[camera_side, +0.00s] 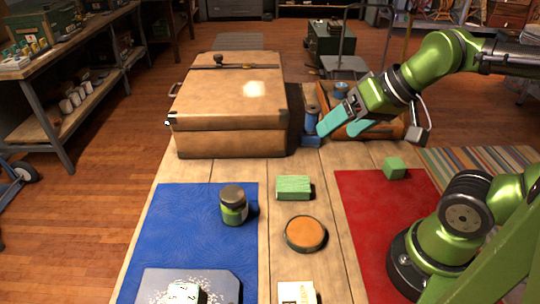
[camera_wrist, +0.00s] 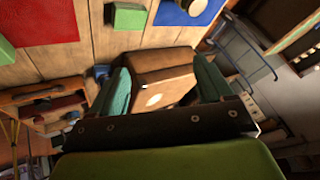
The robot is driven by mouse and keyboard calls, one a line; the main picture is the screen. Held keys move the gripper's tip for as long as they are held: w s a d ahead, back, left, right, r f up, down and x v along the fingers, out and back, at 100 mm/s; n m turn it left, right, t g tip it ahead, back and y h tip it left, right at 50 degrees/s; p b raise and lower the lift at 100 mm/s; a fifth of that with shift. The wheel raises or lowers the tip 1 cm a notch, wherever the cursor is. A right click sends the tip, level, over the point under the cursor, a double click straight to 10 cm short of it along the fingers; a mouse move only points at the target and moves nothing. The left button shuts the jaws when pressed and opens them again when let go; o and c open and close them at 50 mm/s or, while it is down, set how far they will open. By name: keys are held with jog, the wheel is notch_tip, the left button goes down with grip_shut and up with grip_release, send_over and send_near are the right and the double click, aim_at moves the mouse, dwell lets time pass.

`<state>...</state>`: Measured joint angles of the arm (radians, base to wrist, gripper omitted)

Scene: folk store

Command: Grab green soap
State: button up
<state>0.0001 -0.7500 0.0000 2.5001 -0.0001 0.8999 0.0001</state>
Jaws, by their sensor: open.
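A green bar, likely the green soap (camera_side: 293,187), lies on bare wood between the blue and red mats. It also shows near the top of the wrist view (camera_wrist: 130,17). A smaller plain green cube (camera_side: 394,168) sits on the red mat; it shows at the left edge of the wrist view (camera_wrist: 5,50). My gripper (camera_side: 346,128) is open and empty, with teal fingers. It is above the back of the table, behind and to the right of the bar and well apart from it. In the wrist view my gripper (camera_wrist: 163,82) has its fingers spread wide.
A large brown case (camera_side: 230,130) stands at the back left. A blue spool-like object (camera_side: 312,122) and a wooden tray are close to my gripper. A jar (camera_side: 233,207) stands on the blue mat (camera_side: 178,215). An orange-topped disc (camera_side: 305,233) lies in front of the bar.

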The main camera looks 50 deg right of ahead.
jog(key=shift+d, duration=0.1)
jog(key=m+g+h, duration=0.2)
jog(key=m+g, duration=0.2)
jog(key=g, duration=0.3)
send_over(396, 162)
notch_tip(396, 162, down, 7)
notch_tip(396, 162, down, 17)
jog(key=shift+r, duration=0.2)
jog(key=c, duration=1.1)
